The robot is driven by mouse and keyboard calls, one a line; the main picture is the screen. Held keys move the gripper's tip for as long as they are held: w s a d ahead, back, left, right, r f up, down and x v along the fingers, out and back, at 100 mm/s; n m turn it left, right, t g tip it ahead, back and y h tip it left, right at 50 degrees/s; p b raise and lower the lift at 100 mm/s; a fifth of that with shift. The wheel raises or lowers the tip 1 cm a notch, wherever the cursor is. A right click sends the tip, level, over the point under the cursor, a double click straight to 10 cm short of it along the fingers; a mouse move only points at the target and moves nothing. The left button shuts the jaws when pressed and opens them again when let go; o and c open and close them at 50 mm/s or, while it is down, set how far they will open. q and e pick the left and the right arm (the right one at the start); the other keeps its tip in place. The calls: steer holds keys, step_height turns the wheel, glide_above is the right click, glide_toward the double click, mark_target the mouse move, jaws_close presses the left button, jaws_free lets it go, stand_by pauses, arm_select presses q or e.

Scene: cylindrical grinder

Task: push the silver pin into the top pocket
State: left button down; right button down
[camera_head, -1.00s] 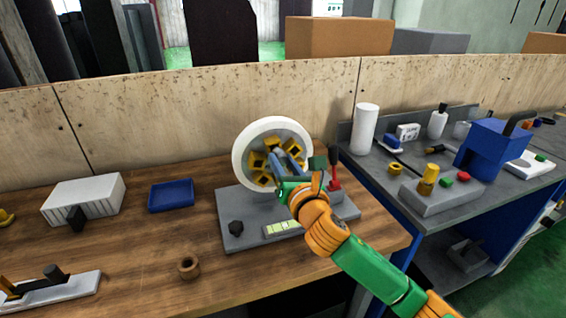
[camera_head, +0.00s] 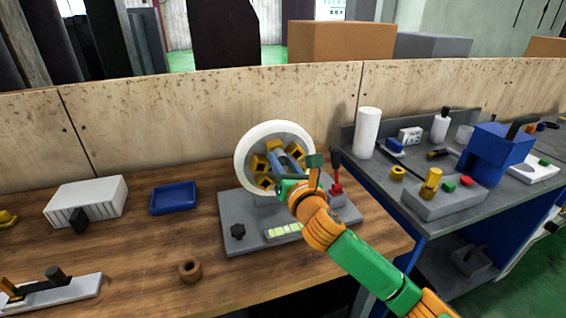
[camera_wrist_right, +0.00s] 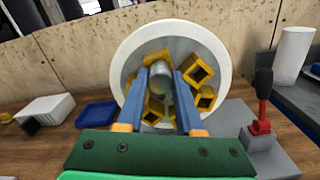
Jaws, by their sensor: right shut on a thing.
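A white round wheel (camera_head: 242,160) stands on a grey base and carries several yellow square pockets. In the right wrist view, the top pocket (camera_wrist_right: 158,57) sits just above and behind the silver pin (camera_wrist_right: 160,78). My right gripper (camera_wrist_right: 164,88) has its two blue fingers shut on the pin, one on each side. The pin's far end meets the lower part of the top pocket in the picture; I cannot tell whether it is inside. In the head view my right gripper (camera_head: 279,160) is in front of the wheel's middle and hides the pin. My left gripper is not in view.
A red lever with a black grip (camera_head: 337,178) stands close right of my right gripper. The grey base (camera_head: 240,205) holds a black knob and a pale green strip. A blue tray (camera_head: 174,198) and a brown ring (camera_head: 190,271) lie on the wooden table to the left.

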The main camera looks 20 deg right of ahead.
steer(key=shift+c, duration=2.4)
jaws_free()
